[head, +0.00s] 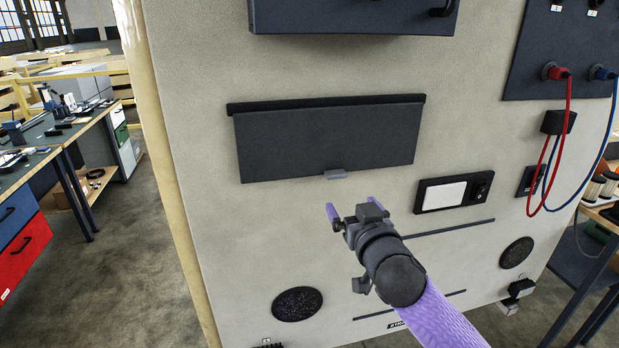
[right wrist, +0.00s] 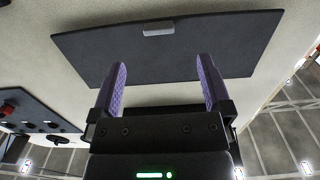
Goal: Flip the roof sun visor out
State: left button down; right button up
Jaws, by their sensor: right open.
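The sun visor (head: 325,141) is a dark, wide panel that hangs from a dark strip along its top edge, close against the beige wall. A small grey tab (head: 335,174) sits at the middle of its lower edge. My right gripper (head: 354,208) is open and empty, just below the tab and apart from it. In the right wrist view the visor (right wrist: 200,48) spans the picture beyond the two purple fingers (right wrist: 162,66), and the tab (right wrist: 158,29) lies ahead, roughly between them. My left gripper is not in view.
A dark unit (head: 350,15) juts out above the visor. A white switch panel (head: 445,195) is to the right, and a socket board with red and blue cables (head: 568,75) is farther right. Workbenches stand far left.

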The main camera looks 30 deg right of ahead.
aim_at(338, 178)
jog(key=x, duration=0.6)
jog(key=r+x, duration=0.1)
jog(key=x, duration=0.2)
jog(key=shift+d+b, duration=0.15)
jog(key=shift+b, duration=0.15)
jog(key=shift+w+d, duration=0.15)
jog(key=shift+w, duration=0.3)
jog(key=shift+c, duration=0.3)
jog(key=c, duration=1.2)
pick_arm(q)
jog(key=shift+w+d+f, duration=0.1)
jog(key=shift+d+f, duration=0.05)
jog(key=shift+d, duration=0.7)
pick_arm(e)
grip_shut()
